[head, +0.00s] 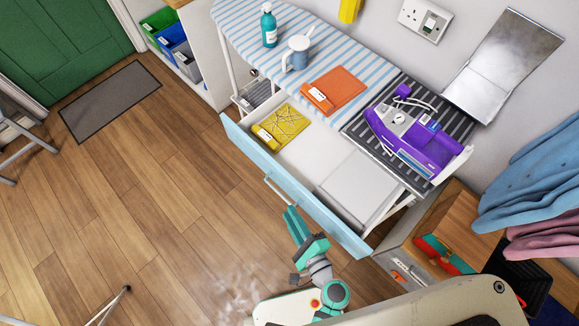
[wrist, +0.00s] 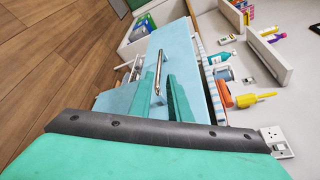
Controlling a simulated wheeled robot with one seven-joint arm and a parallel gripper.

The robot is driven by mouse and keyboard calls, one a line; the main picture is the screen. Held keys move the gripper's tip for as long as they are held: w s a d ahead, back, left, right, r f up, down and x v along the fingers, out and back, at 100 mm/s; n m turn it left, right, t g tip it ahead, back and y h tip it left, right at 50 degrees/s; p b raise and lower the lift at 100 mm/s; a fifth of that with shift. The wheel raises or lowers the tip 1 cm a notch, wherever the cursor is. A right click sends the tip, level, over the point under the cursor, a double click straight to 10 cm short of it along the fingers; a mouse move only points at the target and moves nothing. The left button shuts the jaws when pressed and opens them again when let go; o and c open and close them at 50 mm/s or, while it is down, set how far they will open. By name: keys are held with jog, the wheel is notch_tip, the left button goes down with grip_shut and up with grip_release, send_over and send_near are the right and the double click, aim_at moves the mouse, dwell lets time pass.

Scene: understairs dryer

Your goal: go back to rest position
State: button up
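My gripper (head: 293,209) is in front of the open drawer, its fingertips close to the drawer's metal handle (head: 276,190). Nothing is held. The light blue drawer (head: 318,213) is pulled out under the ironing board. In it lie a yellow patterned cloth (head: 285,125) with a label and a pale flat panel (head: 357,187).
A wooden cabinet (head: 455,215) and hanging clothes (head: 530,180) stand right. The wood floor (head: 150,200) at left is mostly clear.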

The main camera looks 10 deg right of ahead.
jog(key=s+a+f+n+g+h, duration=0.2)
jog(key=s+n+g+h, duration=0.15)
jog(key=s+n, duration=0.5)
jog(key=s+a+r+n+t, duration=0.1)
jog(key=a+r+n+t, duration=0.1)
jog(key=r+n, duration=0.4)
jog(key=s+a+r+n+t, duration=0.1)
jog(key=s+a+r+n, duration=0.1)
jog(key=r+n, duration=0.5)
notch_tip(320, 180, up, 3)
jog(key=shift+s+a+f+t, duration=0.2)
jog(key=shift+a+t, duration=0.15)
jog(key=shift+a, duration=0.15)
jog(key=shift+n, duration=0.25)
